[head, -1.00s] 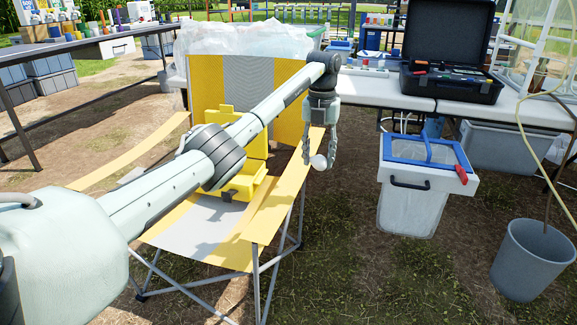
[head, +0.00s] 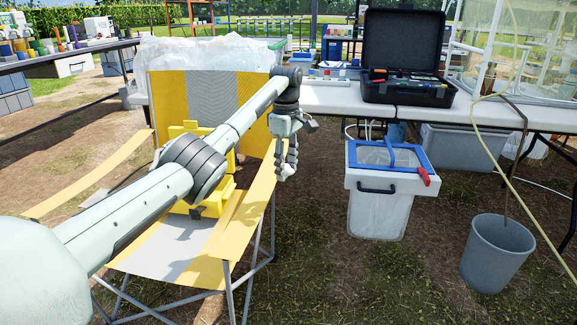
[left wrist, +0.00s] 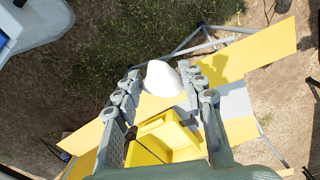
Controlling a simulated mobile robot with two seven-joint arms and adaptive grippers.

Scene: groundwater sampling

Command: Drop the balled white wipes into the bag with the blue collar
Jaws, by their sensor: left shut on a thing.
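My left gripper (head: 286,170) is shut on a balled white wipe (left wrist: 162,78), which shows between its fingertips in the left wrist view. The gripper points down beside the right armrest of the yellow chair. The bag with the blue collar (head: 360,154) stands on the ground to the right of the gripper, apart from it. It is whitish, with a blue bar across its open top, a red clip at the right and a dark front handle. My right gripper is not in view.
The yellow and grey folding chair (head: 180,245) holds a yellow case (head: 219,190). A grey bucket (head: 497,255) with a hose stands at the right. A white table (head: 335,98) with an open black case (head: 405,92) is behind the bag. Grass in front of the bag is clear.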

